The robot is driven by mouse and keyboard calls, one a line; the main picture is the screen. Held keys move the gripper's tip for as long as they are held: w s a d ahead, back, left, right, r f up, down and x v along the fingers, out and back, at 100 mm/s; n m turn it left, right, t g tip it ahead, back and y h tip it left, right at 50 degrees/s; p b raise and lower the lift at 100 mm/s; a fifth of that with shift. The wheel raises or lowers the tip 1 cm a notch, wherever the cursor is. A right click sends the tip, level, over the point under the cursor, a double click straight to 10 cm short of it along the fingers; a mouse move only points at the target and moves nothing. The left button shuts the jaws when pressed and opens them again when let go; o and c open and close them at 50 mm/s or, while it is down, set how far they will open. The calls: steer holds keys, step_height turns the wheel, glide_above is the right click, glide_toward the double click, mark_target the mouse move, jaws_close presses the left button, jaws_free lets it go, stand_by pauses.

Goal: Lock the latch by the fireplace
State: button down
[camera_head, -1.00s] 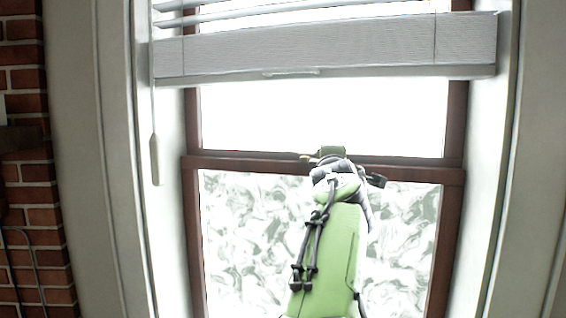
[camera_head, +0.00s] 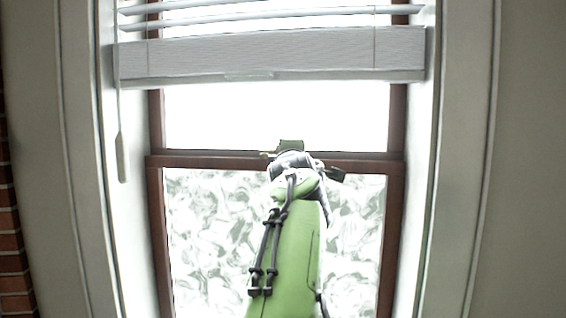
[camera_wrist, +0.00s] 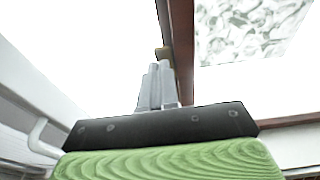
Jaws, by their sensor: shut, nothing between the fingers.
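The window latch is a small brass-coloured piece (camera_head: 266,154) on the middle rail of the wooden window, just left of my gripper in the head view. In the wrist view a small brownish-gold piece (camera_wrist: 163,53), which looks like the latch, shows right at the fingertips. My gripper (camera_wrist: 160,66) has its grey fingers together with nothing held between them. The tips are at or very close to this piece; I cannot tell if they touch. In the head view my arm and wrist hide the fingers and part of the rail, so the latch's position is unclear.
A partly raised white blind (camera_head: 270,58) hangs above the rail, with a pull cord (camera_head: 123,158) at the left. The brown window frame (camera_head: 396,200) sits in a pale recess with walls on both sides. A strip of brick (camera_head: 14,240) shows at far left.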

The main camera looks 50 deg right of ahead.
steer(key=s+a+f+b, duration=0.1)
steer(key=s+b, duration=0.2)
steer(key=s, duration=0.3)
steer(key=shift+s, duration=0.35)
steer(key=shift+a, duration=0.1)
